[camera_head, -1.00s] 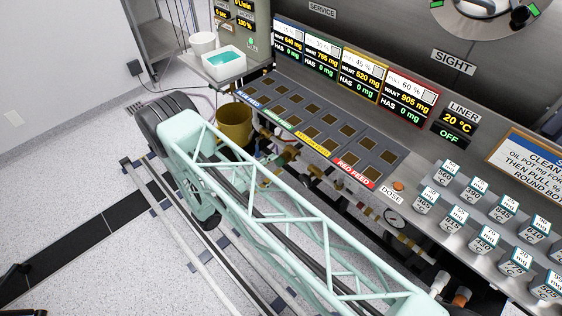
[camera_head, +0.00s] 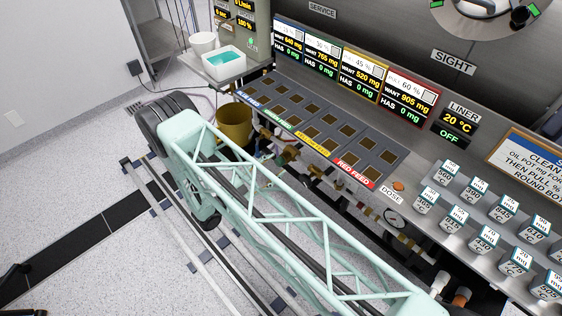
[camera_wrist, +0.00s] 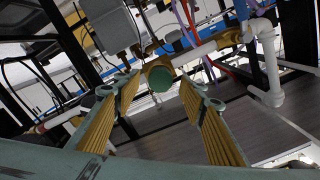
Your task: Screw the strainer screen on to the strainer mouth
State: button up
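In the wrist view, my gripper (camera_wrist: 160,84) has its two ridged yellow fingers spread apart, pointing away from the camera. A green disc (camera_wrist: 162,80), which looks like the cap of the strainer screen, shows between and just beyond the fingertips. Its edge is close to the right fingertip, with a small gap to the left one; I see no clear grip. Right behind the disc is a brass-coloured round fitting (camera_wrist: 157,64), apparently the strainer mouth. I cannot tell whether the disc is seated in it. The head view does not show my gripper; the arm and panel hide it.
White pipe (camera_wrist: 268,60), brass fittings and coloured hoses crowd the space around the mouth. A grey box (camera_wrist: 112,30) hangs at upper left.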

jog(key=shift+n, duration=0.6)
jog(key=shift+x, duration=1.15)
jog(key=shift+c, duration=0.7)
jog(key=c, duration=1.1)
jog(key=shift+m, duration=0.3)
